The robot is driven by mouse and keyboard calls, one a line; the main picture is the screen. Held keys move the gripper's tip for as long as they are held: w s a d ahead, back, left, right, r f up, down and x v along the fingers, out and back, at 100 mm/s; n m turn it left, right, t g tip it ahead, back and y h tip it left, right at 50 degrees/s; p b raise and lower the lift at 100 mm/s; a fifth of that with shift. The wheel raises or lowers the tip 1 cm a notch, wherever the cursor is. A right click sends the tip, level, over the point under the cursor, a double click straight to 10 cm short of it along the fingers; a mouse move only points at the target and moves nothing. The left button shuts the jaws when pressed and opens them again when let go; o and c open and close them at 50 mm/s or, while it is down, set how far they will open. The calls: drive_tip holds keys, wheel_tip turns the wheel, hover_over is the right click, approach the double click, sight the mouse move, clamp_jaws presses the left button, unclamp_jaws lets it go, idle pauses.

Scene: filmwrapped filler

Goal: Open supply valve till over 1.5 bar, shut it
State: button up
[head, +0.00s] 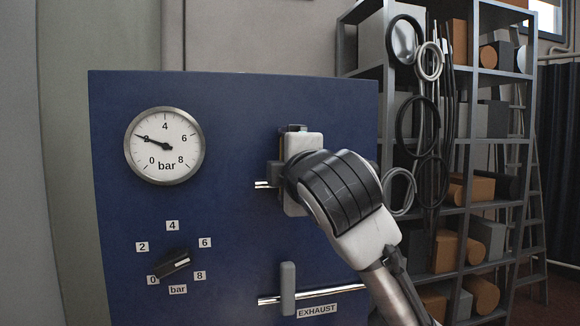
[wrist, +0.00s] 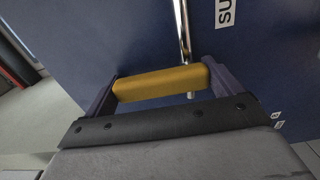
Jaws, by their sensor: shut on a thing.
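The supply valve's yellow handle (wrist: 160,84) lies between the fingers of my gripper (wrist: 163,90), which is shut on it. In the wrist view it lies roughly across its metal pipe (wrist: 183,30), beside a label partly reading "SU" (wrist: 224,12). In the head view my gripper (head: 287,158) covers most of this valve, on the upper right of the blue panel (head: 230,110). The round pressure gauge (head: 165,147), at upper left, has its needle at about the 2 mark, on a bar scale from 0 to 8.
Below my gripper, the exhaust valve's grey handle (head: 288,288) stands upright across a horizontal pipe (head: 335,291). A black knob (head: 175,264) with a 0 to 8 bar scale sits at lower left. Shelves (head: 470,140) with boxes and hanging hoses stand behind at right.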

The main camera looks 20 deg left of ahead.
drive_tip(key=shift+s+a, duration=0.1)
idle(0.4)
drive_tip(key=o, duration=1.1)
drive_tip(key=shift+s, duration=0.1)
drive_tip(key=b+v, duration=0.4)
drive_tip(key=v, duration=0.9)
drive_tip(key=shift+s+d, duration=0.25)
